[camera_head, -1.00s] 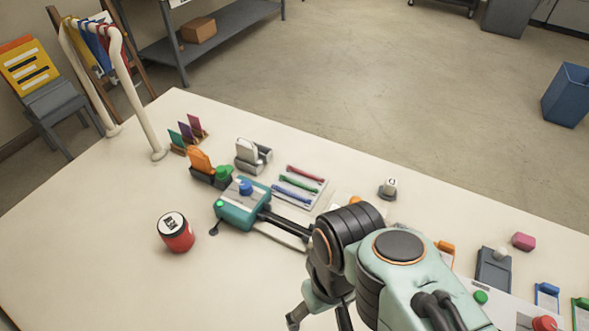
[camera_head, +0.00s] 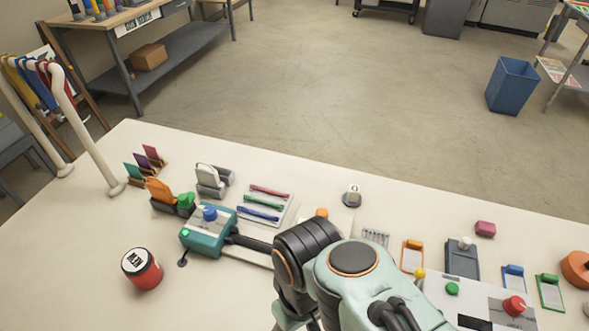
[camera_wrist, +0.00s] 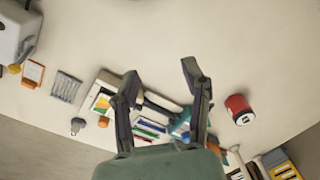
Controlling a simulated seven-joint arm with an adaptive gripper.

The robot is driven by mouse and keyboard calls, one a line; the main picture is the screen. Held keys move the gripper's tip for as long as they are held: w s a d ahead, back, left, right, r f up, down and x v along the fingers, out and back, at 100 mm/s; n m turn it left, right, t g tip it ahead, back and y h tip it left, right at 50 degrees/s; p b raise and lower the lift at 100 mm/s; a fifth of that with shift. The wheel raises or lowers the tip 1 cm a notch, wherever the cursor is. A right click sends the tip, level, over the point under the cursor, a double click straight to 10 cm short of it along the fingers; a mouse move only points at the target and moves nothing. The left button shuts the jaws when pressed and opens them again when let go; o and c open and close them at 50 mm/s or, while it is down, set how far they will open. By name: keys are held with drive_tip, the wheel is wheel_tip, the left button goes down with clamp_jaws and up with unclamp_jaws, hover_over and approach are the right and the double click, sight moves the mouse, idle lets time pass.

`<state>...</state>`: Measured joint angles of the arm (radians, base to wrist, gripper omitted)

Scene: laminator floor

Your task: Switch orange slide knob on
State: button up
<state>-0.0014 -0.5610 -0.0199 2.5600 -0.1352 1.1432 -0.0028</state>
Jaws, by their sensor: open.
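An orange rounded piece (camera_head: 322,212) shows just beyond my arm in the head view. It also shows in the wrist view (camera_wrist: 103,122), left of my gripper. I cannot tell whether it is the slide knob. A yellow-orange knob (camera_head: 419,273) stands at the panel (camera_head: 450,291) right of my arm; a yellow knob also shows in the wrist view (camera_wrist: 14,69). My gripper (camera_wrist: 160,78) is open and empty, its two fingers apart above the table. In the head view my arm hides the gripper and part of the table.
A teal device (camera_head: 205,238) with a blue knob and a red can (camera_head: 142,269) stand left of my arm. Several pens (camera_head: 264,204) lie beyond it. A green knob (camera_head: 452,289) and red knob (camera_head: 514,306) stand at the right. The table's front left is clear.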

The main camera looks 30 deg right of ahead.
drive_tip(key=w, duration=0.1)
drive_tip(key=w+r+t, duration=0.2)
drive_tip(key=w, duration=0.1)
drive_tip(key=shift+a, duration=0.1)
clamp_jaws()
drive_tip(key=w+d+r+m+t, duration=0.1)
drive_tip(key=w+d+r+t, duration=0.15)
drive_tip(key=w, duration=0.45)
drive_tip(key=w+d+r+t+h, duration=0.1)
drive_tip(key=w+d, duration=0.2)
drive_tip(key=w, duration=0.5)
drive_tip(key=w+d+r+m+t, duration=0.1)
drive_tip(key=w+d+r, duration=0.1)
drive_tip(key=w, duration=0.5)
drive_tip(key=w+d+f+m+h, duration=0.1)
drive_tip(key=w+d+f, duration=0.6)
drive_tip(key=d+f, duration=0.15)
drive_tip(key=s+d+f+m+g, duration=0.1)
drive_tip(key=s+d+f+g, duration=0.1)
drive_tip(key=d+f, duration=0.5)
wheel_tip(320, 180, down, 3)
drive_tip(key=shift+r+m+g, duration=0.2)
drive_tip(key=shift+m+g, duration=0.2)
drive_tip(key=shift+g, duration=0.05)
drive_tip(key=shift+s, duration=0.1)
